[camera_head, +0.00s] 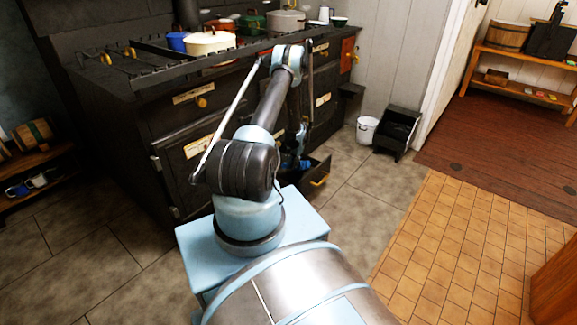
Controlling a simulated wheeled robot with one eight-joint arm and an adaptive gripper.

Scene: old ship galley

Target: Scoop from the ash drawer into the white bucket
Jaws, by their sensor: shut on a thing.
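The ash drawer (320,172) is a dark drawer with a yellow handle, pulled out low at the front of the black stove. The white bucket (367,130) stands upright on the floor, right of the drawer and farther back. My gripper (293,163) is low at the drawer's left end, small and partly hidden by my own arm. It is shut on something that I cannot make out. I cannot tell whether it touches the drawer. The drawer's contents and the inside of the bucket are not clear.
A black coal scuttle (397,130) stands right beside the bucket. The black stove (180,120) with rails and pots fills the left and back. Stone floor (365,205) right of the drawer is clear.

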